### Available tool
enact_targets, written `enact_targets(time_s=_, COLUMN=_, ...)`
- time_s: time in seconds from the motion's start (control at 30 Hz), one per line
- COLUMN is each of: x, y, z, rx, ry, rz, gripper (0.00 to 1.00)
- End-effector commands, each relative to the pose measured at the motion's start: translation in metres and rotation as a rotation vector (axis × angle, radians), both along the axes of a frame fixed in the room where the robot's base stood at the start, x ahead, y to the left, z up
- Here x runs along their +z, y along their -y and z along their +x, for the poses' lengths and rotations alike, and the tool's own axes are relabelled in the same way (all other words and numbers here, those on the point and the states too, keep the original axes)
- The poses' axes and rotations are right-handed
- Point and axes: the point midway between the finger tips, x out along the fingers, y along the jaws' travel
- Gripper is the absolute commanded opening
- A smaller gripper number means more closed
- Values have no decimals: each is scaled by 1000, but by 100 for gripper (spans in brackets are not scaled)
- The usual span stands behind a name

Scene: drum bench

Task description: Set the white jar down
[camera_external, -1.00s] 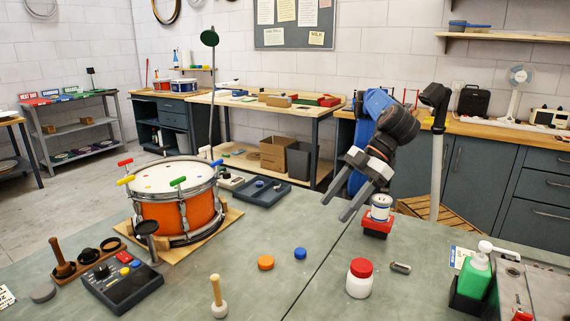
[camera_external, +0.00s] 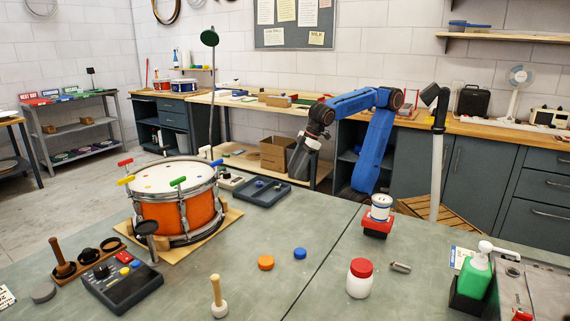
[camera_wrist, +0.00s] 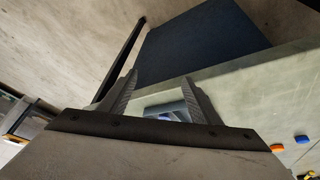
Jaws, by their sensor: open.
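A white jar with a red lid (camera_external: 360,278) stands upright on the green bench top, near the front right. A smaller white tin with a dark blue label (camera_external: 381,208) stands upright on a red block (camera_external: 377,226) behind it. My gripper (camera_external: 298,172) is up and away from both, over the far side of the bench, pointing down. In the wrist view my gripper (camera_wrist: 160,78) has its two fingers apart and nothing held between them. Neither the jar nor the tin shows clearly in the wrist view.
An orange drum (camera_external: 178,204) stands on a board at left. A dark tray (camera_external: 262,191) lies behind it. An orange disc (camera_external: 266,263) and a blue disc (camera_external: 300,254) lie mid-bench. A green pump bottle (camera_external: 474,278) stands at right. Bench around the jar's left is clear.

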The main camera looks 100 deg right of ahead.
Motion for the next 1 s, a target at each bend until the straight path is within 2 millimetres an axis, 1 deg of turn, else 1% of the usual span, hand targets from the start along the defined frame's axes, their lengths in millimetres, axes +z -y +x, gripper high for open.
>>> enact_targets(time_s=0.03, x=-10, y=20, z=-14, rx=-18, ry=-5, rz=5, gripper=58)
enact_targets(time_s=0.1, x=-25, y=40, z=-33, rx=-28, ry=-12, rz=14, gripper=58)
enact_targets(time_s=0.17, x=-39, y=55, z=-49, rx=-38, ry=-18, rz=21, gripper=58)
enact_targets(time_s=0.2, x=-48, y=65, z=-61, rx=-45, ry=-21, rz=27, gripper=58)
enact_targets(time_s=0.33, x=-79, y=89, z=-96, rx=-68, ry=-26, rz=44, gripper=58)
enact_targets(time_s=0.4, x=-94, y=98, z=-113, rx=-78, ry=-26, rz=52, gripper=58)
enact_targets(time_s=0.5, x=-113, y=107, z=-132, rx=-89, ry=-26, rz=61, gripper=58)
enact_targets(time_s=0.6, x=-125, y=111, z=-143, rx=-96, ry=-24, rz=68, gripper=58)
enact_targets(time_s=0.7, x=-131, y=112, z=-149, rx=-99, ry=-23, rz=71, gripper=58)
enact_targets(time_s=1.0, x=-132, y=113, z=-150, rx=-98, ry=-23, rz=70, gripper=58)
